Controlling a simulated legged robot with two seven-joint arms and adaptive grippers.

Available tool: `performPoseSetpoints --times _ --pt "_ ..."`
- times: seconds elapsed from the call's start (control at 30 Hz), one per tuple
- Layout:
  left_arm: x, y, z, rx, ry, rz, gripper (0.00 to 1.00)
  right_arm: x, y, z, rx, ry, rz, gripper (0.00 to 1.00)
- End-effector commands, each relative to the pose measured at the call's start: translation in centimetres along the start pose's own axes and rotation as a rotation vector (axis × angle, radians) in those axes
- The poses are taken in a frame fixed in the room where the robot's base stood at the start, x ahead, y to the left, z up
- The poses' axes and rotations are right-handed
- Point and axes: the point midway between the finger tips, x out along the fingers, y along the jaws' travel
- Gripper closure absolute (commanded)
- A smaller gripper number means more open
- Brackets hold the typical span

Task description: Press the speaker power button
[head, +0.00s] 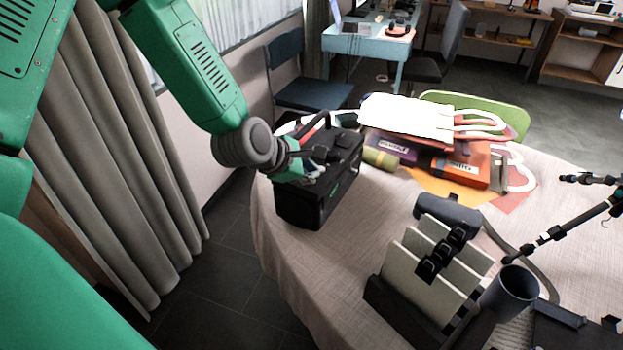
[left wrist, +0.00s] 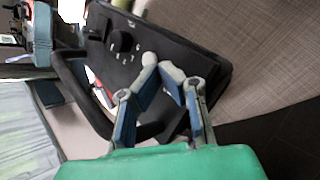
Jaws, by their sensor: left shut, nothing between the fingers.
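The speaker (head: 320,200) is a black box with a carrying handle at the left edge of the round table. In the left wrist view the speaker (left wrist: 205,55) fills the middle, with a round knob (left wrist: 122,41) and small white marks on its top panel. I cannot tell which mark is the power button. My left gripper (head: 322,153) is over the speaker's top. In the left wrist view the left gripper (left wrist: 160,67) is shut and empty, its fingertips close together over the panel near the knob. Whether they touch it is unclear. My right gripper is not in view.
The speaker's handle (left wrist: 72,75) arches beside my left fingers. A rack of pale panels (head: 425,275), a dark cup (head: 510,290) and black rods (head: 560,232) stand to the right. Tablecloth (head: 300,255) is bare in front.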

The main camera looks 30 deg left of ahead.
Motion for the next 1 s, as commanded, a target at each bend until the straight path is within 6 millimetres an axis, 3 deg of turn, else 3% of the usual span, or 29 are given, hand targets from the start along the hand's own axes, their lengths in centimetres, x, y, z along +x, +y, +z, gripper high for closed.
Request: performPoseSetpoints --times 1.0 --pt "0.44 -0.3 -0.33 -0.001 0.0 0.0 1.0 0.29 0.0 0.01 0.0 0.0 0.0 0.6"
